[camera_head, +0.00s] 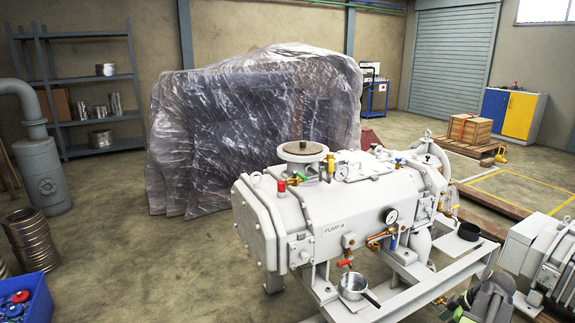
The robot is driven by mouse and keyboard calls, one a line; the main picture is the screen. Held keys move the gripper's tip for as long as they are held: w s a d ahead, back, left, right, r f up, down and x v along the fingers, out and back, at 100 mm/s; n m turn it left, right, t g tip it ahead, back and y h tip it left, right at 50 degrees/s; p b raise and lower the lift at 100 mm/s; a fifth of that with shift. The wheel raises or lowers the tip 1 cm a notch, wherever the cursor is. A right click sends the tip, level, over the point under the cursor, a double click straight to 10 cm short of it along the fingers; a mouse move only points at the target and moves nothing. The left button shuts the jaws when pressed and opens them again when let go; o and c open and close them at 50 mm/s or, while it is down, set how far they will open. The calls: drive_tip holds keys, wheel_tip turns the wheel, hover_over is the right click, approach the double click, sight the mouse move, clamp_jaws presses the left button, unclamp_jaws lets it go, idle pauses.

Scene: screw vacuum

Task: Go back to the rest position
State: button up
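A grey, jointed part with green accents (485,300) shows at the bottom right edge, in front of the pump frame. It looks like my arm with my gripper, cut off by the picture's edge. I cannot make out its fingertips or anything held. The white screw pump (335,215), marked PUMP B, stands on a pale metal frame in the middle. A small metal pan (353,287) with a dark handle sits on the frame under a red-handled valve (345,263). A dark round pan (468,231) sits further right on the frame.
A large plastic-wrapped bulk (250,125) stands behind the pump. A white finned machine (545,250) is close at the right. A blue bin (25,300) stands at bottom left, near a grey upright pipe (45,170). The floor left of the pump is clear.

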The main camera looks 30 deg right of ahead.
drive_tip(key=w+a+n+g+y, duration=0.15)
drive_tip(key=w+a+n, duration=0.55)
drive_tip(key=w+a, duration=1.9)
drive_tip(key=a+f+m+g+h, duration=0.2)
drive_tip(key=a+g, duration=0.1)
drive_tip(key=a, duration=2.6)
wheel_tip(320, 180, up, 25)
drive_tip(key=d+m+h+p, duration=0.1)
drive_tip(key=m+p, duration=0.8)
drive_tip(key=p, duration=1.6)
drive_tip(key=shift+s+d, duration=0.15)
drive_tip(key=shift+d, duration=0.15)
